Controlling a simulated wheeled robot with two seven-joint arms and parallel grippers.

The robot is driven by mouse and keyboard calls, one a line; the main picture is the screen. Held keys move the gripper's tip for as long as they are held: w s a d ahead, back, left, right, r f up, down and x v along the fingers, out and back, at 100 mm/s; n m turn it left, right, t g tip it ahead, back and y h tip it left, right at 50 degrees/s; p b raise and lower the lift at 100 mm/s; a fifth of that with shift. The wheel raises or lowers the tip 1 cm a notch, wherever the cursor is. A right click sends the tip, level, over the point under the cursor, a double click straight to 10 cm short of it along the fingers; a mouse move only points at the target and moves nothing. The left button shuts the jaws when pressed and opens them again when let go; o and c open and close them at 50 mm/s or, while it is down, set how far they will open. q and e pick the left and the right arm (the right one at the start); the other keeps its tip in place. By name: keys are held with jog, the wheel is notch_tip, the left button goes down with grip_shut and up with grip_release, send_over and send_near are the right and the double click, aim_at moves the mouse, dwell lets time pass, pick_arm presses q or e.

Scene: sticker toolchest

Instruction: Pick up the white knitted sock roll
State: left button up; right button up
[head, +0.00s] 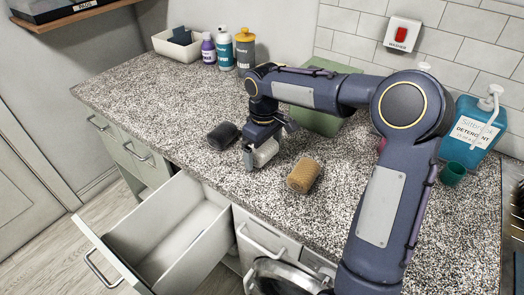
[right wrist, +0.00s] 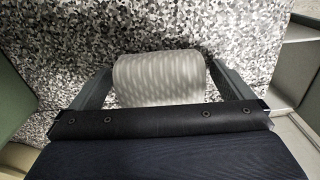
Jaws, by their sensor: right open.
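The white knitted sock roll (head: 265,152) lies on the speckled countertop (head: 210,95), partly hidden under my right gripper (head: 262,155). In the right wrist view the roll (right wrist: 160,78) is pale with a ribbed pattern and sits between the two fingers of my right gripper (right wrist: 160,90). A finger stands on each side of it. The right gripper is open around the roll. I cannot tell whether either finger touches it. My left gripper is not in view.
An open drawer (head: 165,240) juts out below the counter. A green box (head: 318,118), a detergent bottle (head: 468,132) and a green cup (head: 453,173) stand behind or right.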

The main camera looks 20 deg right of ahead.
jog(key=shift+c, duration=0.3)
jog(key=c, duration=1)
jog(key=shift+o, duration=0.2)
jog(key=shift+r, duration=0.1)
jog(key=shift+r, duration=0.45)
notch_tip(320, 180, up, 2)
jog(key=shift+r, duration=0.25)
jog(key=s+a+r, duration=0.4)
jog(key=s+r, duration=0.5)
jog(key=s, duration=0.4)
jog(key=shift+s+r+b, duration=0.2)
jog(key=shift+s+b, duration=0.05)
jog(key=shift+b, duration=0.15)
